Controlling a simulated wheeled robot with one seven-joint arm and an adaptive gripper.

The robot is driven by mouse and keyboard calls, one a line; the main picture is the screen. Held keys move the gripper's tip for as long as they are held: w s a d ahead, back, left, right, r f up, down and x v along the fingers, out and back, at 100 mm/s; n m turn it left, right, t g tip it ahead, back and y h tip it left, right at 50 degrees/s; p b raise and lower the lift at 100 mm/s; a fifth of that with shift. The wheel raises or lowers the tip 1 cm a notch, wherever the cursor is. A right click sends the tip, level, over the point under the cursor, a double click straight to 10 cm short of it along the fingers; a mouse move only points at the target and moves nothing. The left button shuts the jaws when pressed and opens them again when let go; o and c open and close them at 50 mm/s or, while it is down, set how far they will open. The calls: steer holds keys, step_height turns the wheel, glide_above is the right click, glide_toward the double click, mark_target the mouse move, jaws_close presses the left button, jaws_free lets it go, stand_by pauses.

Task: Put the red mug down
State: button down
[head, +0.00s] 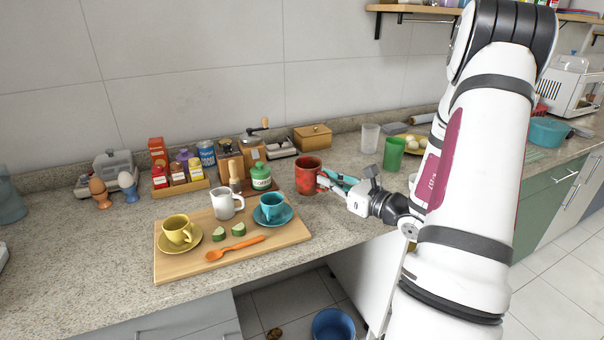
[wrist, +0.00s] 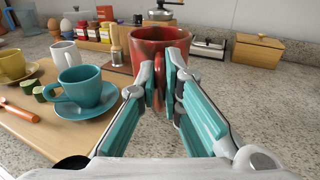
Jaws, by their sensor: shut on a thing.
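The red mug (head: 308,175) is upright, near the right end of the wooden board in the head view. In the wrist view the red mug (wrist: 160,50) stands straight ahead between my fingertips. My gripper (head: 326,182) comes from the right and is shut on the mug's handle side; its teal-padded fingers (wrist: 167,82) also show in the wrist view. The mug is close to the counter surface, but I cannot tell whether its base touches it, as the fingers hide part of it.
The wooden board (head: 170,265) holds a yellow cup (head: 178,230), a white mug (head: 226,204), a teal cup (head: 271,206), cucumber pieces and an orange spoon. A green cup (head: 394,154) and clear glass (head: 370,138) stand behind right. A wooden box (head: 313,137) is at the wall.

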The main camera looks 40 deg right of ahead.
mark_target(317, 161)
steer(key=shift+w+d+f, duration=0.75)
steer(key=shift+w+d, duration=0.3)
steer(key=shift+w, duration=0.8)
steer(key=shift+w+d+f, duration=0.8)
steer(key=shift+w+d, duration=0.25)
steer(key=shift+w, duration=0.8)
steer(key=shift+w+d+f, duration=0.75)
steer(key=shift+w+d, duration=0.3)
steer(key=shift+w, duration=0.8)
steer(key=shift+f, duration=0.1)
steer(key=shift+f, duration=0.15)
steer(key=c, duration=1.7)
jaws_free()
